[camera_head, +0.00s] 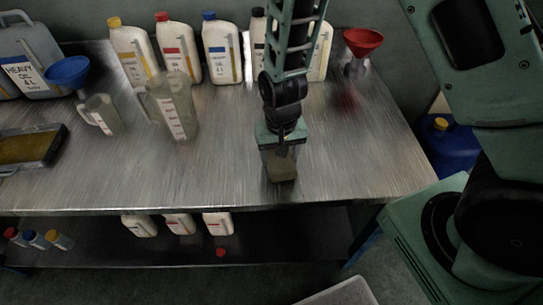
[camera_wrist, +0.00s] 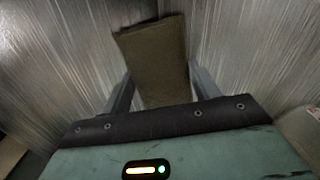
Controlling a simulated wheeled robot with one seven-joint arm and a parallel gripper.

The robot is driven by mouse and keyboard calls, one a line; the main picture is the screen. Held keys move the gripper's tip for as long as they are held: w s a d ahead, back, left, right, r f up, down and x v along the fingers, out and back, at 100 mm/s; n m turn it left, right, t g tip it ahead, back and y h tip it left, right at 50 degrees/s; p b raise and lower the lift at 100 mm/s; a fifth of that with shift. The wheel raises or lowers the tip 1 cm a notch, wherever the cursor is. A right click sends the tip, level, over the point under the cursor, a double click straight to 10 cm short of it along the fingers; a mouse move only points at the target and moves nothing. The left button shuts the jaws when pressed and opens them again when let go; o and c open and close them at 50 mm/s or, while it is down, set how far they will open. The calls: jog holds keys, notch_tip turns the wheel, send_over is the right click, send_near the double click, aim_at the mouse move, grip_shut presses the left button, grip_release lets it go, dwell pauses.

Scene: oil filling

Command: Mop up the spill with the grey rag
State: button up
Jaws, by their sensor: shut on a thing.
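My gripper (camera_head: 281,160) points down over the front middle of the steel workbench. In the wrist view my gripper (camera_wrist: 158,88) is shut on the grey rag (camera_wrist: 157,58), which looks brownish-grey and hangs between the two fingers. The rag (camera_head: 282,168) also shows at the fingertips in the head view, at or just above the bench top; I cannot tell if it touches. I cannot make out a spill clearly in either view; the area under the gripper is partly hidden.
Several oil bottles (camera_head: 222,50) line the back of the workbench (camera_head: 350,150). Two measuring jugs (camera_head: 178,108) (camera_head: 103,114), a blue funnel (camera_head: 68,72) and a dark tray (camera_head: 30,147) stand left. A red funnel (camera_head: 362,42) stands back right. The bench right of my gripper is clear.

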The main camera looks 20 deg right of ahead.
aim_at(303, 157)
jog(key=d, duration=0.6)
jog(key=shift+d+b, duration=0.3)
jog(key=shift+d, duration=0.05)
jog(key=w+a+p, duration=0.1)
jog(key=a, duration=0.2)
jog(key=w+a+p, duration=0.1)
jog(key=a, duration=0.2)
jog(key=w+a+p, duration=0.1)
jog(key=w+a, duration=0.1)
jog(key=a, duration=0.2)
jog(key=d, duration=1)
jog(key=shift+s+a+p, duration=0.1)
jog(key=shift+s+a, duration=0.25)
jog(key=shift+a, duration=0.45)
jog(key=shift+s+a+p, duration=0.1)
jog(key=shift+s+a, duration=0.2)
jog(key=shift+a, duration=0.55)
jog(key=shift+s+a+p, duration=0.1)
jog(key=shift+s+a, duration=0.25)
jog(key=shift+a, duration=0.45)
notch_tip(303, 157, up, 7)
jog(key=p, duration=0.6)
jog(key=shift+r, duration=0.1)
